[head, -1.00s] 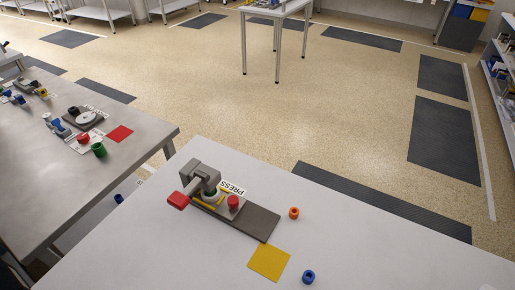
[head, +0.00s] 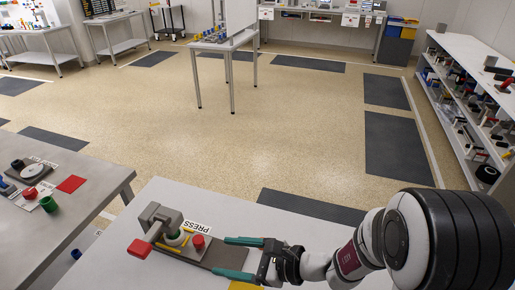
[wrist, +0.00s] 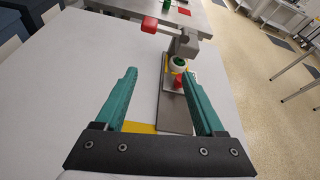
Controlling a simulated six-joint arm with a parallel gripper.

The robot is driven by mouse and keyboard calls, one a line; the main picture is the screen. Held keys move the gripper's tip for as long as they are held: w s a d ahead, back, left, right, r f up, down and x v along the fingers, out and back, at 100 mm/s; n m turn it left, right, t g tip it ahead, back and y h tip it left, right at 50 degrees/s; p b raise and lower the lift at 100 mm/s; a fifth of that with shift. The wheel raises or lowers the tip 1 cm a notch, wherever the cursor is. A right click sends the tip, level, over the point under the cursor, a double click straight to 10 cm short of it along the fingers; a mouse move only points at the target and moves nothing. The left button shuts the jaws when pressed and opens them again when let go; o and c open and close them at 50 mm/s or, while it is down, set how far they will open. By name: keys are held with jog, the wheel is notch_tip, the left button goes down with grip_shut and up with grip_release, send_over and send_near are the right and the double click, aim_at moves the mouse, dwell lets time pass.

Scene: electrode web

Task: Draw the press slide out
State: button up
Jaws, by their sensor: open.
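The press (head: 160,218) is a grey block with a red-handled lever (head: 139,248), on the white table beside a PRESS label. Its slide has a red knob (head: 198,241) and sits on a dark grey base plate (head: 203,256). A white and green round piece (wrist: 178,64) sits under the press head. My gripper (head: 220,256) is open and empty, with teal fingers pointing left over the near end of the plate. In the wrist view, the knob (wrist: 178,83) shows close to the right fingertip, short of the press head.
A yellow square (head: 243,286) lies at the near end of the plate, partly hidden by my gripper. A second table at left holds a red square (head: 71,184) and a green cup (head: 48,204). The white tabletop left of the press is clear.

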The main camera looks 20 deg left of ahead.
aim_at(198, 239)
jog(key=w+a+f+m+t, duration=0.1)
jog(key=w+f+m+t, duration=0.2)
jog(key=w+f+m, duration=0.35)
jog(key=shift+n, duration=0.85)
jog(key=x, duration=0.5)
jog(key=f+x, duration=0.1)
jog(key=x, duration=0.4)
jog(key=s+x, duration=0.1)
jog(key=x, duration=0.4)
jog(key=shift+a+f, duration=0.1)
jog(key=shift+f, duration=0.35)
jog(key=shift+h, duration=0.3)
grip_shut()
jog(key=shift+s, duration=0.1)
